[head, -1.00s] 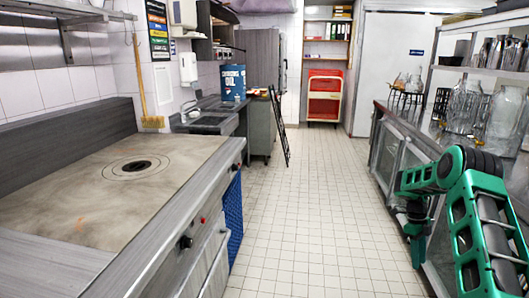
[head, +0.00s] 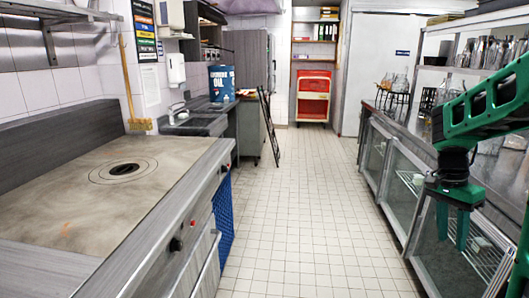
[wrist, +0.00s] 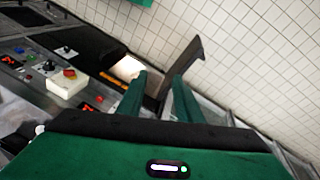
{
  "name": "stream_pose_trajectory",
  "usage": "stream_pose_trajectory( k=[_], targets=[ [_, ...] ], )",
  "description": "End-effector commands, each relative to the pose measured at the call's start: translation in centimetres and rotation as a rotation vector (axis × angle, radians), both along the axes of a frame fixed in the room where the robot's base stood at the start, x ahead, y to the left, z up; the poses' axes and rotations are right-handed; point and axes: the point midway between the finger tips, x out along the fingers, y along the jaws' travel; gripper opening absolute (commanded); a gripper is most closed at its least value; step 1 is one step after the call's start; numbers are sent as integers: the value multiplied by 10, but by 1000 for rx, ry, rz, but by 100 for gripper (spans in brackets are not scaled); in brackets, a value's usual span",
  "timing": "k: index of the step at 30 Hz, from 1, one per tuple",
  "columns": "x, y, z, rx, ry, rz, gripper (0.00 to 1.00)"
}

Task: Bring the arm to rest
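My gripper (head: 453,222) hangs pointing down at the right of the head view, in front of the glass-fronted counter. My green arm reaches in above it from the right edge. In the wrist view the two green fingers of my gripper (wrist: 152,98) stand apart with a gap between them. Nothing is held between them.
The glass-fronted counter (head: 398,182) runs along the right, with glass bottles and metal vessels on and above it. A flat-top stove (head: 75,205) stands at the left. The tiled aisle (head: 300,190) between is clear. A blue oil drum (head: 221,83) and red cart (head: 314,97) stand farther back.

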Motion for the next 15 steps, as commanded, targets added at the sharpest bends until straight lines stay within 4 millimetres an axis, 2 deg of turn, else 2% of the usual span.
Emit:
stream_pose_trajectory(
  k=[1,7,15],
  targets=[
    [-18,7,8,14,-5,50,32],
    [-81,35,21,82,-13,269,32],
    [-163,78,16,175,-46,572,32]
  ],
)
